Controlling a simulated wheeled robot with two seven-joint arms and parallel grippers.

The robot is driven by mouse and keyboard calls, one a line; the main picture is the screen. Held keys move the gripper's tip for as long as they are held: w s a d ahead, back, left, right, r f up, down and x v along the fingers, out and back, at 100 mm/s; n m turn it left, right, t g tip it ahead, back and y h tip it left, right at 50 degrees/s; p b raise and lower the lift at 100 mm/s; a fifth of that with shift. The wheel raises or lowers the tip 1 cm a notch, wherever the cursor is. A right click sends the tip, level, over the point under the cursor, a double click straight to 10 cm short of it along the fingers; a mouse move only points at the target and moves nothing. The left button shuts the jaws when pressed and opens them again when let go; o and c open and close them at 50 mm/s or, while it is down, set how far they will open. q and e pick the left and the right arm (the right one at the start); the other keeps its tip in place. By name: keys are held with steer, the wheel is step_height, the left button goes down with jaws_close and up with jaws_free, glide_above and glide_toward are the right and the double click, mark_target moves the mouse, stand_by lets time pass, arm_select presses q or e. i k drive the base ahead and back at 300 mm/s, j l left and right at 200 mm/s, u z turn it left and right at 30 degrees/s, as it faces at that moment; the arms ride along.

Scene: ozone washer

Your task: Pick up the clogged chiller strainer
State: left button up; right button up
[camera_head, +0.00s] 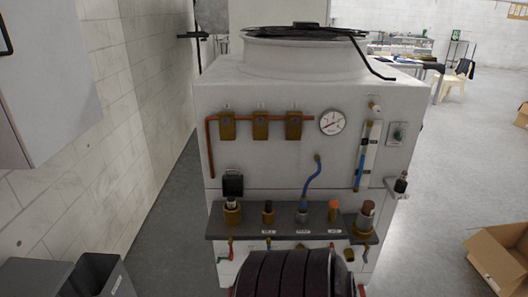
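A white chiller-like machine (270,160) stands in front of me. A dark grey shelf (285,220) with small labels runs across its front. Several fittings stand upright on the shelf. At its left end is a brass fitting with a dark top (232,214). At its right end is a brass fitting with a brown cap (366,214). Between them are a small dark-topped one (268,213), one with a blue hose (303,213) and an orange-topped one (334,212). I cannot tell which is the clogged strainer. Neither of my grippers is in view.
A dark ribbed rounded shape (285,275) fills the bottom middle. Grey bins (98,275) stand at lower left, below a wall cabinet (45,80). An open cardboard box (500,255) lies on the floor at right. Floor right of the machine is mostly clear.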

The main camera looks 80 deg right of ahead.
mark_target(232, 206)
steer(key=z, duration=2.2)
